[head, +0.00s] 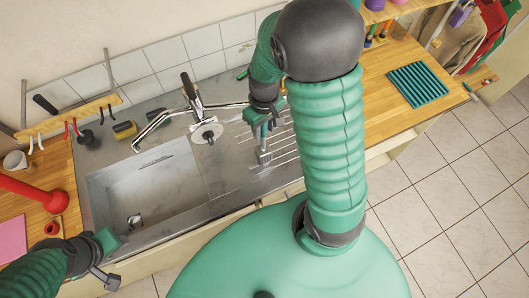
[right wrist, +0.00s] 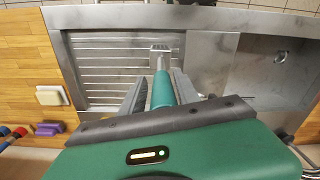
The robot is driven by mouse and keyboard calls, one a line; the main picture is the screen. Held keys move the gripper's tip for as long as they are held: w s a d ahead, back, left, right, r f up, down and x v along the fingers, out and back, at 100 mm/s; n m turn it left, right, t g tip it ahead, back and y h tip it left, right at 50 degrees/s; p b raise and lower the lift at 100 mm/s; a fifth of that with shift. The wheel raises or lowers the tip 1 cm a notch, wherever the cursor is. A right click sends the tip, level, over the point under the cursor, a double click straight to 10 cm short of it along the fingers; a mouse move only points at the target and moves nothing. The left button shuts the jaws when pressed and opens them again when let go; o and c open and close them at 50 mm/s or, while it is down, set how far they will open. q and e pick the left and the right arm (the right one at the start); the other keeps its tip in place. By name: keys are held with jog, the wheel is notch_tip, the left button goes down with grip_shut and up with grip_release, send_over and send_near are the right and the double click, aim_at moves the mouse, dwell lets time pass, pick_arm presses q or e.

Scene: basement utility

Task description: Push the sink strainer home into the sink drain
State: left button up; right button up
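The sink basin (head: 150,182) is grey metal and lies left of centre in the head view. A small round metal piece at the drain (head: 134,221) is at its front left; I cannot tell how deep the strainer sits there. The drain also shows at the right of the right wrist view (right wrist: 280,57). My right gripper (head: 262,138) is above the ribbed drainboard, right of the basin and apart from the drain. A teal piece with a grey rod and square end shows between its grey fingers (right wrist: 160,92). My left gripper (head: 106,260) is at the lower left, in front of the counter.
A tap (head: 195,100) stands behind the basin, with a pale round disc (head: 208,132) near it. A red plunger (head: 35,192) lies on the left worktop. A sponge (head: 125,130) is on the rear ledge. A teal ribbed mat (head: 417,84) lies on the right worktop.

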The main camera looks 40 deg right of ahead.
jog(key=shift+w+a, duration=0.2)
jog(key=shift+a, duration=0.15)
jog(key=c, duration=0.5)
jog(key=shift+s+a+r, duration=0.1)
grip_shut()
jog(key=shift+s+d, duration=0.15)
jog(key=shift+d, duration=0.35)
jog(key=shift+a, duration=0.1)
jog(key=shift+a, duration=0.25)
jog(key=shift+d, duration=0.2)
